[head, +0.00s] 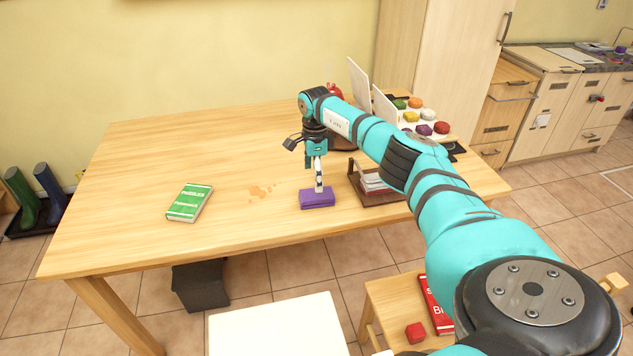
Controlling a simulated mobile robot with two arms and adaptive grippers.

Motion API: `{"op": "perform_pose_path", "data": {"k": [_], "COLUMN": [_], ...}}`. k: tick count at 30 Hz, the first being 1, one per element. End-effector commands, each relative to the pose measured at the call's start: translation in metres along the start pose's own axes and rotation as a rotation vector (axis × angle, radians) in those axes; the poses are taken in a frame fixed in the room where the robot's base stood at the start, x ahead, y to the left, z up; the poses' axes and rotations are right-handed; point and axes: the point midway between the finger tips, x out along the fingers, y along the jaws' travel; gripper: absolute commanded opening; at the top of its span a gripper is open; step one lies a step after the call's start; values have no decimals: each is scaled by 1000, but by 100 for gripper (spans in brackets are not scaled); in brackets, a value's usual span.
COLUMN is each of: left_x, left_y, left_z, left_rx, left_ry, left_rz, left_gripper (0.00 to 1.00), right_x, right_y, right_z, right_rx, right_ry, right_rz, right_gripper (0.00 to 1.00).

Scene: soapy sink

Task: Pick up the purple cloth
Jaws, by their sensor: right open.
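The purple cloth (317,200) is a small folded block lying on the wooden table (130,215), near the middle of its front part. My right gripper (319,188) points down right above the cloth, with its fingertips at or just over the cloth's top. Whether the fingertips touch the cloth is too small to tell. The right gripper is open and seen edge-on. My left gripper is not in view.
A green book (190,202) lies further left. A wooden napkin holder (378,195) stands close to the right of the cloth. Several colourful round items (411,116) stand at the back right. The left of the table is mostly clear.

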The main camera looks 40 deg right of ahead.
Motion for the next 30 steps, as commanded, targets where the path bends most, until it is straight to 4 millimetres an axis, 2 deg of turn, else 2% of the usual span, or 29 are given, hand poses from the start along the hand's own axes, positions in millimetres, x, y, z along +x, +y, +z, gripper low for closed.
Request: {"op": "perform_pose_path", "data": {"k": [1, 9, 18, 26, 30], "left_x": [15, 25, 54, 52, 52], "left_y": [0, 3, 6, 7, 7], "left_z": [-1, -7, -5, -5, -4], "left_rx": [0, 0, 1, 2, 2], "left_ry": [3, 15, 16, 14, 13], "left_rz": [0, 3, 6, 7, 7], "left_gripper": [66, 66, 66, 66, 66], "right_x": [18, 35, 78, 78, 78], "right_y": [0, 0, 1, 1, 1], "right_z": [0, 0, -3, -3, -3], "right_rx": [0, -1, -1, -1, -1], "right_ry": [-1, -1, -1, -1, -1], "right_rz": [1, -1, 0, -1, -1], "right_gripper": [85, 85, 85, 85, 66]}}
